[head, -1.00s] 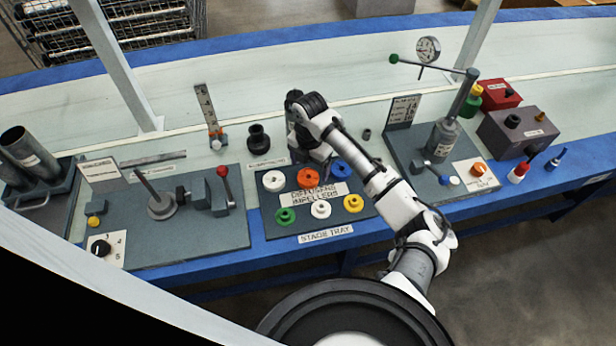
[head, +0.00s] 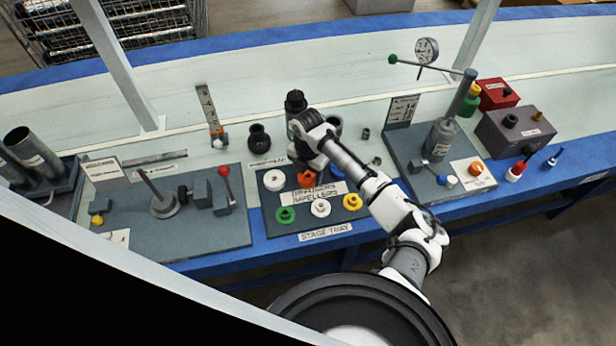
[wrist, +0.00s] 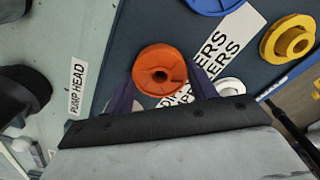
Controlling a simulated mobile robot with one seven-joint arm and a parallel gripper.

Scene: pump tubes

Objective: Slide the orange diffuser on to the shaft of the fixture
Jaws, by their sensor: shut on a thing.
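The orange diffuser (head: 307,178) is in the back row of the stage tray, partly covered by my arm. In the wrist view the orange diffuser (wrist: 160,68) is between the two fingers of my gripper (wrist: 162,88), which is shut on it. Its round bore faces the camera. I cannot tell whether it is clear of the tray. The fixture is on the left grey board, with a bare, thin shaft (head: 150,184) rising from a round base (head: 164,207). The shaft looks tilted in the head view.
The stage tray (head: 264,225) also bears white, green, yellow and blue rings close around the diffuser. A red-knobbed lever (head: 223,172) and grey blocks (head: 202,191) stand between tray and shaft. Black pump parts (head: 259,137) stand behind the tray.

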